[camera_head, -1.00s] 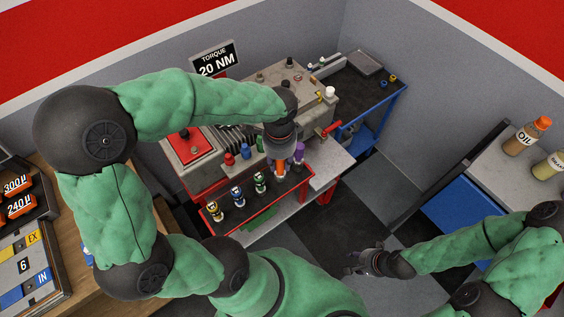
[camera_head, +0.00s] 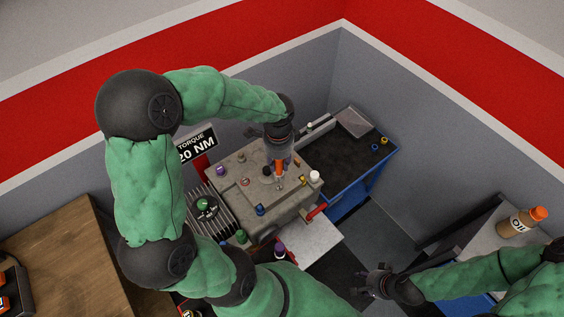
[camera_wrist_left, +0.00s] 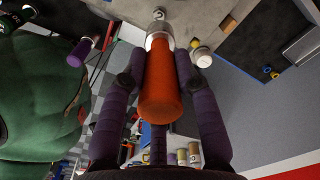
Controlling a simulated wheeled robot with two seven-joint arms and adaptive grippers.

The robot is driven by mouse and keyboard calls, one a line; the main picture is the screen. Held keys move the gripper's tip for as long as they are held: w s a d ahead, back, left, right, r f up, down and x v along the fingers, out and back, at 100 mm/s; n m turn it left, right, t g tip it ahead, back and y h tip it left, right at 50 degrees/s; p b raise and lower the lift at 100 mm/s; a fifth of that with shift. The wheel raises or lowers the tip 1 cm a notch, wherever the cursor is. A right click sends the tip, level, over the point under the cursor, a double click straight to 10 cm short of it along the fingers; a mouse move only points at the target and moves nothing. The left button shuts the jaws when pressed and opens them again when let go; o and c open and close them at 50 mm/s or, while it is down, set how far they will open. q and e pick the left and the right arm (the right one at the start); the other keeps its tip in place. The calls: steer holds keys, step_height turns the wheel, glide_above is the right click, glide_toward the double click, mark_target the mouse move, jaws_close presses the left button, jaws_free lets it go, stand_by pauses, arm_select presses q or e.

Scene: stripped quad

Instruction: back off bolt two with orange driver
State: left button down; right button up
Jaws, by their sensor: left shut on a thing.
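My left gripper (camera_head: 279,163) is shut on the orange driver (camera_head: 280,170), over the grey engine block (camera_head: 228,190). In the left wrist view the driver's orange handle (camera_wrist_left: 160,92) sits between the purple fingers, and its silver end points at a small metal bolt head (camera_wrist_left: 159,14) on the block. I cannot tell whether the driver touches the bolt, nor which bolt is number two. My right gripper (camera_head: 372,281) is empty, with fingers spread, low over the floor at the right.
Coloured caps stand on the block, among them a blue one (camera_head: 260,210) and a white one (camera_head: 315,177). A blue cart (camera_head: 352,190) with a dark top stands right of it. A torque sign (camera_head: 196,145) stands behind.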

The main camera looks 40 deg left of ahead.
mark_target(279, 172)
arm_select(q)
steer(key=shift+s+r, duration=0.1)
stand_by(0.3)
steer(key=shift+f, duration=0.2)
steer(key=shift+f+b, duration=2)
steer(key=shift+f, duration=0.6)
steer(key=m+p, duration=0.2)
steer(key=m, duration=0.1)
steer(key=shift+r+m, duration=0.1)
steer(key=shift+m, duration=0.3)
steer(key=shift+m+p, duration=0.3)
steer(key=shift+p, duration=0.15)
